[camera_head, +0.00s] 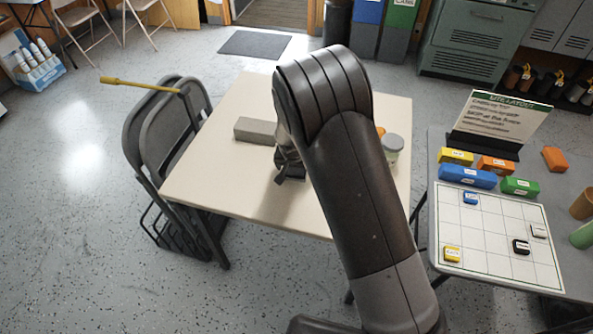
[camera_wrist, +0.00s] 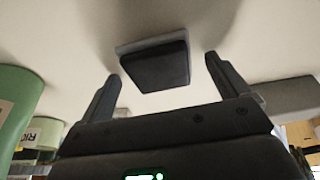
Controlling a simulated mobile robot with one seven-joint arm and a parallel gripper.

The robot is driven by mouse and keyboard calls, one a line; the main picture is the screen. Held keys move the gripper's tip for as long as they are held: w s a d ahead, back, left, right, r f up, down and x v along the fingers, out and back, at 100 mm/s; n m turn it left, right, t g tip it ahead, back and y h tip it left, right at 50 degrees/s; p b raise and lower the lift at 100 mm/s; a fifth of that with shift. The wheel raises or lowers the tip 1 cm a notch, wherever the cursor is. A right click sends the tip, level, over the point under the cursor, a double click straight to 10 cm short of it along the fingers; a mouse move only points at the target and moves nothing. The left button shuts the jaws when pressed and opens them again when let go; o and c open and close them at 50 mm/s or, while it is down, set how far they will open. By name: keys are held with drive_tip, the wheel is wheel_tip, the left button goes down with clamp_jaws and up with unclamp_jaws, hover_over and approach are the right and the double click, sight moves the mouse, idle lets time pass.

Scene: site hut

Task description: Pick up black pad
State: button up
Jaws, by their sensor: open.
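The black pad (camera_wrist: 157,66) is a square dark block with a lighter grey layer along its far edge. In the wrist view it lies on the pale table top, ahead of and between my two fingers. My gripper (camera_wrist: 162,72) is open, with one finger on each side of the pad's near part and a gap on both sides; I cannot tell how far the fingertips are from it. In the head view my gripper (camera_head: 288,166) is low over the cream table (camera_head: 225,185), and my arm hides the pad.
A grey block (camera_head: 256,130) lies left of my gripper. A lidded jar (camera_head: 392,146) stands right of my arm. Folding chairs (camera_head: 165,135) lean at the table's left edge. A grey table (camera_head: 440,170) at right holds coloured blocks and a grid board (camera_head: 490,230).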

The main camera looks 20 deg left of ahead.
drive_tip(key=shift+c, duration=0.4)
drive_tip(key=c, duration=1)
